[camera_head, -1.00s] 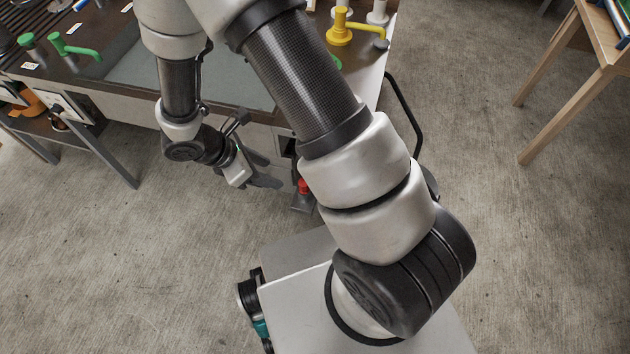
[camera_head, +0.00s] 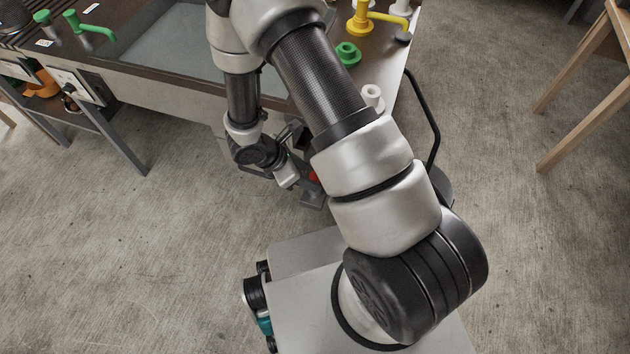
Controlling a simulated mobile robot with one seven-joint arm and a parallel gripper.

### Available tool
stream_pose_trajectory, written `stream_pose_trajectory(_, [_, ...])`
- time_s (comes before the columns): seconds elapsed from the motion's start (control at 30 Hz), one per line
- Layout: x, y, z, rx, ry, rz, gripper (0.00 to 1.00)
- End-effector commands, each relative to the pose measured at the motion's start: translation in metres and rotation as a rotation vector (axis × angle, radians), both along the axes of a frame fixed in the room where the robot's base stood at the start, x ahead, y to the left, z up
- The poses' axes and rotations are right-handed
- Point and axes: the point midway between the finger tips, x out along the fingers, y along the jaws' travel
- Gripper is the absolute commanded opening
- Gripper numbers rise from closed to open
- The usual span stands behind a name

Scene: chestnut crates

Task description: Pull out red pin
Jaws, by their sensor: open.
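The red pin (camera_head: 313,176) shows as a small red spot below the front edge of the workbench, mostly hidden by my gripper and arm. A dark grey piece (camera_head: 313,200) shows beside it, partly covered. My gripper (camera_head: 309,182) is low in front of the bench, its dark fingers pointing right at the red pin. It is open. The fingers overlap the pin in this view; I cannot tell whether they touch it or stand around it.
The workbench (camera_head: 165,84) has a dark top with a grey inset panel. Green taps (camera_head: 95,30), a yellow tap (camera_head: 362,18), a green ring part (camera_head: 348,53) and a white one (camera_head: 372,97) stand on it. A wooden table (camera_head: 590,95) is at right. The floor is clear.

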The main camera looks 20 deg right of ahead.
Motion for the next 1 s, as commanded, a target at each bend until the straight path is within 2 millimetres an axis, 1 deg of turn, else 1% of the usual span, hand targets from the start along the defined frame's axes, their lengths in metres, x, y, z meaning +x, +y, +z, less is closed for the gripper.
stream_pose_trajectory(0.03, [0.001,-0.005,-0.012,0.000,0.003,-0.001,0.47])
stream_pose_trajectory(0.1, [0.003,-0.010,-0.020,0.000,0.002,0.000,0.47])
stream_pose_trajectory(0.2, [0.004,-0.014,-0.028,0.001,0.001,0.000,0.47])
stream_pose_trajectory(0.47, [0.005,-0.016,-0.029,0.001,0.000,0.001,0.47])
stream_pose_trajectory(0.5, [0.005,-0.016,-0.029,0.001,0.000,0.001,0.46])
stream_pose_trajectory(0.57, [0.005,-0.016,-0.029,0.001,0.000,0.001,0.36])
stream_pose_trajectory(0.7, [0.005,-0.016,-0.029,0.001,0.001,0.001,0.12])
stream_pose_trajectory(0.77, [0.005,-0.016,-0.029,0.001,0.001,0.001,0.02])
stream_pose_trajectory(1.0, [0.005,-0.016,-0.028,0.000,0.000,0.001,0.01])
